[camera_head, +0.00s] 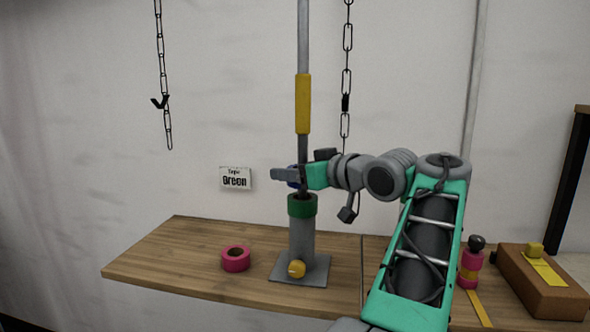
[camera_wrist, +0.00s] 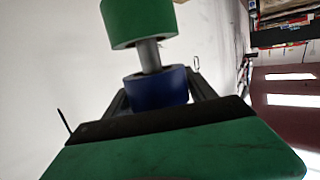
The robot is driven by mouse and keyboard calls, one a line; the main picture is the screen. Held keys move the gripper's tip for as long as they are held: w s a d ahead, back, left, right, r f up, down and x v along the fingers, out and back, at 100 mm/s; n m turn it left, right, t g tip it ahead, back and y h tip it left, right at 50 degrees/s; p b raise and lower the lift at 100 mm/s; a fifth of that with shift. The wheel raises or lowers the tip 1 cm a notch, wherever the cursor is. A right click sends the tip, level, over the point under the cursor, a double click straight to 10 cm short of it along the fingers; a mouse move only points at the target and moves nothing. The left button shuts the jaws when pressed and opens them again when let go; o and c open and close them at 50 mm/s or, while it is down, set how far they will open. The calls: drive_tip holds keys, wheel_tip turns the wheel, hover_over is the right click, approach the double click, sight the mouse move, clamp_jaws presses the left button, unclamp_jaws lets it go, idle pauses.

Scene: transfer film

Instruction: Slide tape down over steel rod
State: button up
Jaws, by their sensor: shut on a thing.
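The steel rod (camera_head: 303,45) stands upright from a grey cylindrical base (camera_head: 302,237) on the shelf. A green tape roll (camera_head: 302,206) sits around the top of that base; in the wrist view it is the green ring (camera_wrist: 140,22). My gripper (camera_head: 290,175) is shut on a blue tape roll (camera_wrist: 155,90), just above the green one. In the wrist view the grey rod (camera_wrist: 150,55) runs from the blue roll's hole to the green roll, with a gap between them. In the head view my gripper hides most of the blue roll.
A pink tape roll (camera_head: 235,260) lies on the wooden shelf (camera_head: 170,255). A yellow sleeve (camera_head: 303,103) is on the rod above my gripper. Chains (camera_head: 347,75) hang beside it. A sign (camera_head: 235,178) reads "Tape Green". A brown box (camera_head: 540,285) stands right.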

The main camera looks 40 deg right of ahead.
drive_tip(key=shift+f+b, duration=0.95)
drive_tip(key=shift+f, duration=0.5)
drive_tip(key=o, duration=1.5)
